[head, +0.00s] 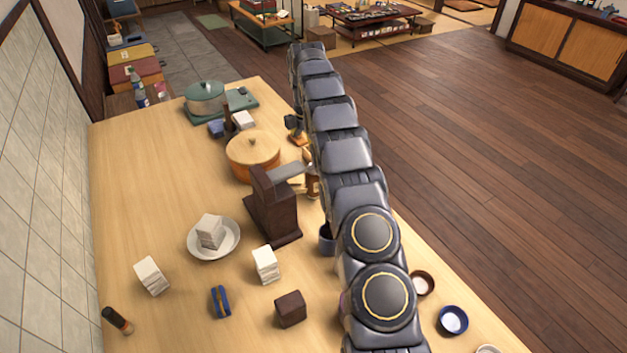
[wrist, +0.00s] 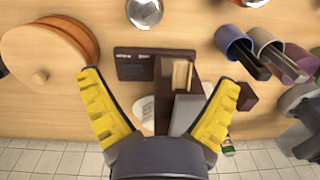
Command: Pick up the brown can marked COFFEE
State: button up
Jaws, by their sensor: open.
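A small brown can (head: 313,185) stands beside the dark brown boxy device, partly hidden behind my arm in the head view. No marking on it is readable. A round silver top (wrist: 144,11), which looks like this can seen from above, is cut by the upper edge of the wrist view. My gripper (wrist: 159,82) is open and empty, its yellow-padded fingers spread above the device. The silver top lies beyond the fingertips, toward the top of the picture.
The dark device (head: 272,210) stands close to the can, with a lidded wooden tub (head: 253,150) on its other side. Cups (wrist: 233,42) with dark items inside stand right of the device in the wrist view.

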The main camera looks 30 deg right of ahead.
aim_at(314, 176)
jog(key=d+f+n, duration=0.1)
jog(key=w+d+f, duration=0.1)
jog(key=f, duration=0.1)
jog(key=d+f+n, duration=0.1)
jog(key=f, duration=0.1)
jog(key=shift+w+f+n, duration=0.1)
jog(key=shift+w+n, duration=0.05)
jog(key=shift+n, duration=0.15)
jog(key=shift+w+f, duration=0.15)
jog(key=shift+f, duration=1.75)
jog(key=shift+w+f, duration=0.1)
jog(key=shift+f, duration=1.8)
jog(key=shift+c, duration=0.3)
jog(key=c, duration=1)
